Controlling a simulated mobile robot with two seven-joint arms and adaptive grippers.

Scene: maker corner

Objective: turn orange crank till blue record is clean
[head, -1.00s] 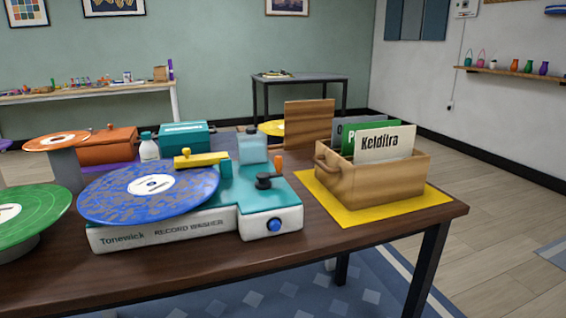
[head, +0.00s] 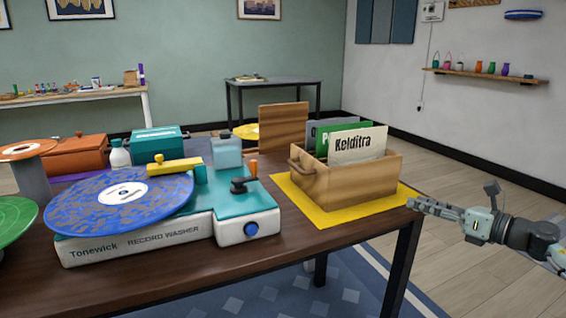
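The blue record (head: 85,205) lies flat on the teal and white record washer (head: 150,240). Grey-brown blotches cover much of its blue surface around the white label. A yellow arm (head: 174,167) reaches over the record's back edge. The orange crank (head: 253,168) is a small upright orange handle on a black arm at the washer's right top. My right gripper (head: 413,204) is at the right, beyond the table's right edge and well apart from the crank. Its fingers point left; I cannot tell whether they are open, and nothing shows held. My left gripper is not in view.
A wooden crate (head: 345,190) of sleeves stands on a yellow mat (head: 320,217), between the washer and my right gripper. A blue knob (head: 251,229) is on the washer's front. A green record (head: 14,218) is at the left edge. A white bottle (head: 120,155) stands behind.

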